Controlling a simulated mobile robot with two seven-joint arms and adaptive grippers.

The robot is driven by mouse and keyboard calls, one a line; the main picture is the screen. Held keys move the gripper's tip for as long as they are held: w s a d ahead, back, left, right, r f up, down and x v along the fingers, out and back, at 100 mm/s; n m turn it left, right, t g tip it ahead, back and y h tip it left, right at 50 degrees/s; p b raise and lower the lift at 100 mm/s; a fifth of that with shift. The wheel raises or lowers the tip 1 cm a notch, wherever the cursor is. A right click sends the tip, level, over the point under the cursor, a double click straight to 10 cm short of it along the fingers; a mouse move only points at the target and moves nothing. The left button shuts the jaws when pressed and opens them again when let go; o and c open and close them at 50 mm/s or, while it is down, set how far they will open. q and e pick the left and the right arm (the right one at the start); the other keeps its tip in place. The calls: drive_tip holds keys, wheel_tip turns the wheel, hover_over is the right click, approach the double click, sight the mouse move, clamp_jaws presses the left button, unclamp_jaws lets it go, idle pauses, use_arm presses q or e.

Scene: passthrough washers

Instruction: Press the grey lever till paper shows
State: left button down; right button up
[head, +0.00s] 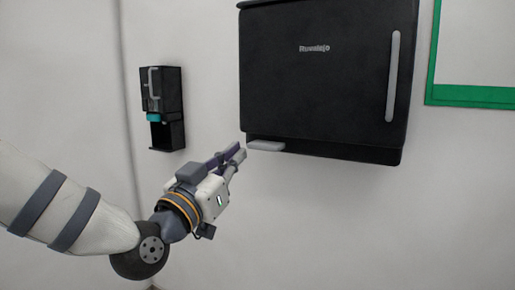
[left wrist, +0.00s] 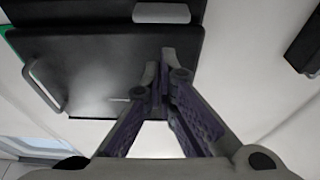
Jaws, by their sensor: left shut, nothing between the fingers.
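The black paper dispenser (head: 320,85) hangs on the wall, with a long grey handle (head: 393,76) on its right side. A short grey lever (head: 266,146) sticks out at its lower left edge. No paper shows below it. My left gripper (head: 240,152) is shut and empty, its tips just left of the lever and a little below it in the picture; I cannot tell whether they touch. In the left wrist view the shut fingertips (left wrist: 167,58) lie in front of the dispenser (left wrist: 100,75), and the lever (left wrist: 161,13) shows beyond them at the top. My right gripper is not in view.
A smaller black dispenser (head: 163,95) with a turquoise part is on the wall to the left. A green-framed board (head: 470,96) is at the upper right. The wall below the large dispenser is clear.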

sight(265, 112)
use_arm(q)
wheel_tip(265, 112, up, 3)
drive_tip(key=shift+a+f+t, duration=0.1)
drive_tip(key=shift+a+t, duration=0.05)
drive_tip(key=shift+t, duration=0.25)
drive_tip(key=x, duration=1)
drive_tip(key=shift+w+b, duration=0.1)
drive_tip(key=shift+b, duration=0.2)
wheel_tip(265, 112, down, 3)
drive_tip(key=shift+r, duration=0.15)
drive_tip(key=shift+f, duration=0.55)
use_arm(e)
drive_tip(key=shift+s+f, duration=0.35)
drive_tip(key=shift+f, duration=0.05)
